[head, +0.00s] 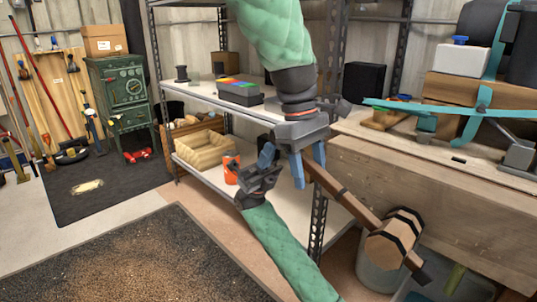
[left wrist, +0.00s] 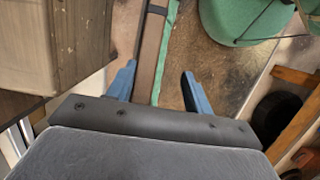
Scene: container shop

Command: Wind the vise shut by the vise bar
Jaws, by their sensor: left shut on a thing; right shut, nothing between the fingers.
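My left gripper (head: 308,170), with blue fingers, points down and is shut on the bar's upper end. In the left wrist view the bar (left wrist: 150,50) runs between the fingers, with visible room beside it. My right gripper (head: 264,165) is shut and empty, just left of and below the left one. The vise's jaw gap is not clear.
A grey bin (head: 372,278) is below the hub. Teal clamps (head: 435,112) lie on the bench. The floor at left is clear around a dark mat (head: 140,265).

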